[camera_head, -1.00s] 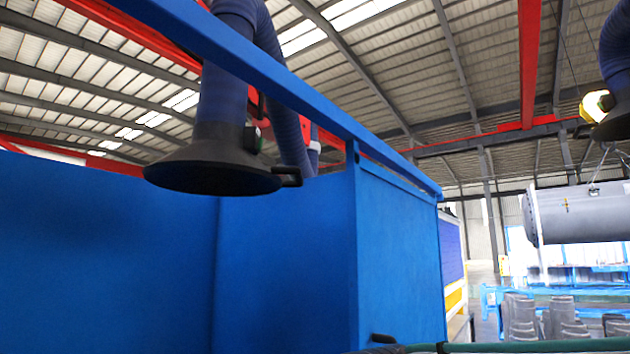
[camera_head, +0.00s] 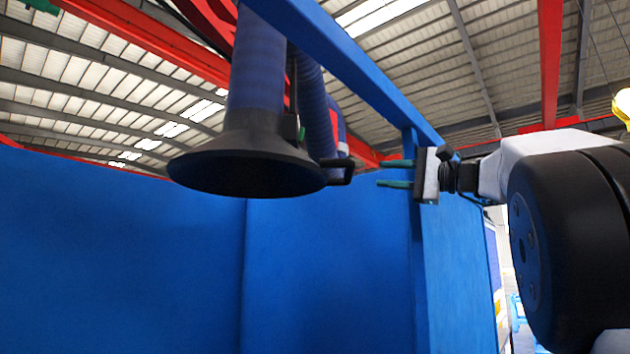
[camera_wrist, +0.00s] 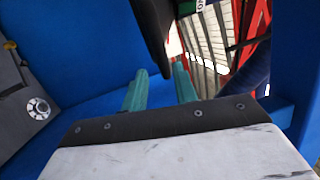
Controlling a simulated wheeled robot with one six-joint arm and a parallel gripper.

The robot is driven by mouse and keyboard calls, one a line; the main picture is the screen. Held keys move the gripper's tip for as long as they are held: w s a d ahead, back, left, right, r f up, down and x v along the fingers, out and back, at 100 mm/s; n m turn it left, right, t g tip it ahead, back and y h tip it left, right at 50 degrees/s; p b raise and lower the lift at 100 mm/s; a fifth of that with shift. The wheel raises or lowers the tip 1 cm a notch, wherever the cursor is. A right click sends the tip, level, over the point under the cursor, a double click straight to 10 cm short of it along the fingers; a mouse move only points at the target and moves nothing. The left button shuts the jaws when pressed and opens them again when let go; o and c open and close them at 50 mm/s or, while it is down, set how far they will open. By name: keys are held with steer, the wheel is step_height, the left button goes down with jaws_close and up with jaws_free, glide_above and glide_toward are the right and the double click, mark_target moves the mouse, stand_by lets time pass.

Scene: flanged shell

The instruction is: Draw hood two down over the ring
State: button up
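A dark cone-shaped hood (camera_head: 245,160) hangs on a blue hose under the blue beam, mouth down. No number on it is readable. A black loop handle (camera_head: 342,172) sticks out from its right rim. My gripper (camera_head: 379,173) is open, its two green fingers pointing left toward the handle, with a small gap between fingertips and handle. In the wrist view the fingers (camera_wrist: 160,84) are apart with nothing between them. A dark edge (camera_wrist: 152,35), seemingly of the hood, shows just ahead of them. I cannot make out the ring in either view.
Blue wall panels (camera_head: 110,255) stand below and behind the hood. A blue beam (camera_head: 350,62) runs overhead, close above my gripper. A blue post (camera_head: 412,245) stands behind the gripper. In the wrist view a grey panel with a round knob (camera_wrist: 38,108) is at the left.

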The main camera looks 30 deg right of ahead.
steer(key=x, duration=1.1)
steer(key=shift+w+a, duration=0.25)
steer(key=shift+a, duration=0.05)
steer(key=shift+r, duration=0.1)
jaws_close()
